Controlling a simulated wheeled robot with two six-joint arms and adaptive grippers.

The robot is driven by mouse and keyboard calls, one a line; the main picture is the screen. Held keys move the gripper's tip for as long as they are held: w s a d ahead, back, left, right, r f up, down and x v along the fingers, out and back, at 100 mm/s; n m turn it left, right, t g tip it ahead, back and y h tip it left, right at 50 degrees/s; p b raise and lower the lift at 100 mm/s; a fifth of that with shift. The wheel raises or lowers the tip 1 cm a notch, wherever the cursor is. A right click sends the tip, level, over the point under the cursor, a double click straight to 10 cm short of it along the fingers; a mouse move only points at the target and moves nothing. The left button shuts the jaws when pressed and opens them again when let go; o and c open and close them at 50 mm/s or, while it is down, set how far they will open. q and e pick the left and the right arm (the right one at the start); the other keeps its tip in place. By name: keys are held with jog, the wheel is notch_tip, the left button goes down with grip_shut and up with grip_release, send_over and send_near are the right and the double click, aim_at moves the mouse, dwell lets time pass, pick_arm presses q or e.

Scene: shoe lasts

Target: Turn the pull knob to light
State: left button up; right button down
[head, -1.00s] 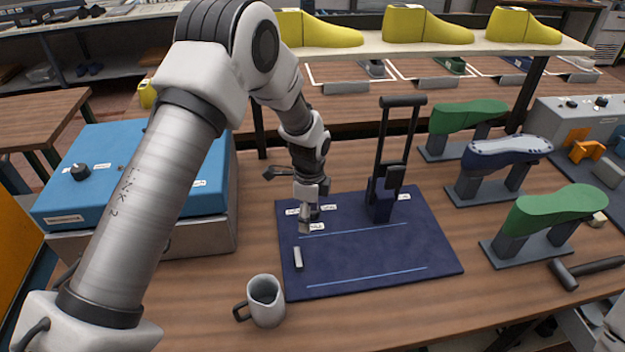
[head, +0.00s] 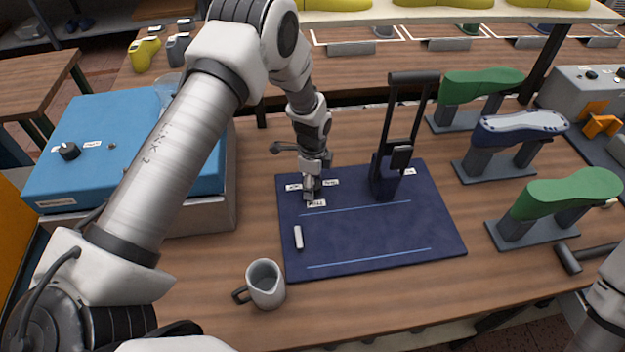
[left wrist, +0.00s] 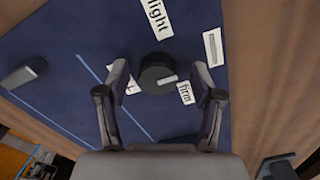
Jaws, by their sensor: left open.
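The pull knob (left wrist: 154,72) is a round dark dial on the blue mat in the left wrist view, with a pale pointer mark directed toward the "firm" label (left wrist: 186,93). The "light" label (left wrist: 157,18) lies beyond it, and a third label is partly covered by the knob and a finger. My left gripper (left wrist: 160,80) is open, with its fingers on either side of the knob; I cannot tell if they touch it. In the head view the left gripper (head: 311,194) is low over the mat's back left and hides the knob, just behind the "pull" label (head: 316,203). My right gripper is not in view.
The blue mat (head: 370,235) also carries a black lever stand (head: 385,178) and a small pale bar (head: 298,237). A grey mug (head: 265,284) stands in front.

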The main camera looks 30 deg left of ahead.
pick_arm(q)
jog(key=shift+s+d+r, duration=0.1)
jog(key=shift+r, duration=0.05)
jog(key=c, duration=1.1)
jog(key=shift+s+n, duration=0.1)
jog(key=shift+n, duration=0.2)
jog(key=shift+c, duration=0.2)
jog(key=shift+f+n+b, duration=0.2)
jog(key=shift+n+b, duration=0.2)
jog(key=shift+n, duration=0.5)
jog(key=n, duration=0.2)
jog(key=shift+s+n, duration=0.1)
jog(key=shift+n, duration=0.2)
jog(key=n+b, duration=0.1)
jog(key=n, duration=0.2)
jog(key=shift+d+n, duration=0.1)
jog(key=shift+n, duration=0.2)
jog(key=shift+s+n, duration=0.1)
jog(key=shift+n, duration=1.6)
